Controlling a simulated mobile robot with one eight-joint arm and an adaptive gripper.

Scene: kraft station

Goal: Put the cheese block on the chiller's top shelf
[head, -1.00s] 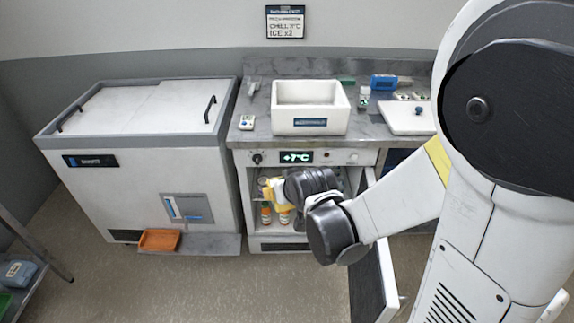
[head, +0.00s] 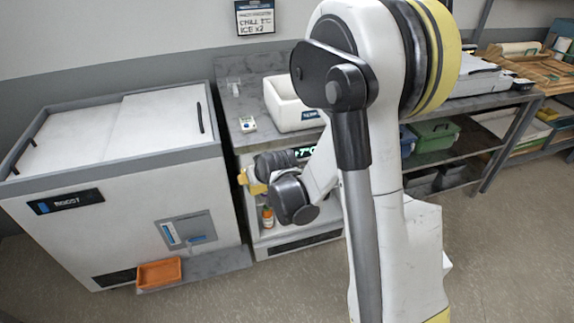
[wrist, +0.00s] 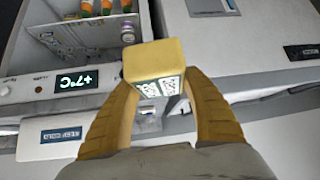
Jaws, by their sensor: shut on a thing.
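The yellow cheese block (wrist: 152,62), with a printed label on one face, is held between the yellow fingers of my gripper (wrist: 160,86) in the wrist view. In the head view my gripper (head: 250,181) is at the front of the chiller (head: 303,241), near the left side of its opening; the block cannot be made out there. The chiller is open under the counter and its display (wrist: 75,80) reads +7°C. Orange bottles (wrist: 107,7) stand inside.
A white chest freezer (head: 120,200) stands left of the chiller, with an orange tray (head: 159,273) low at its front. On the counter are a white bin (head: 290,106) and a small meter (head: 248,124). Floor is clear at the front right.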

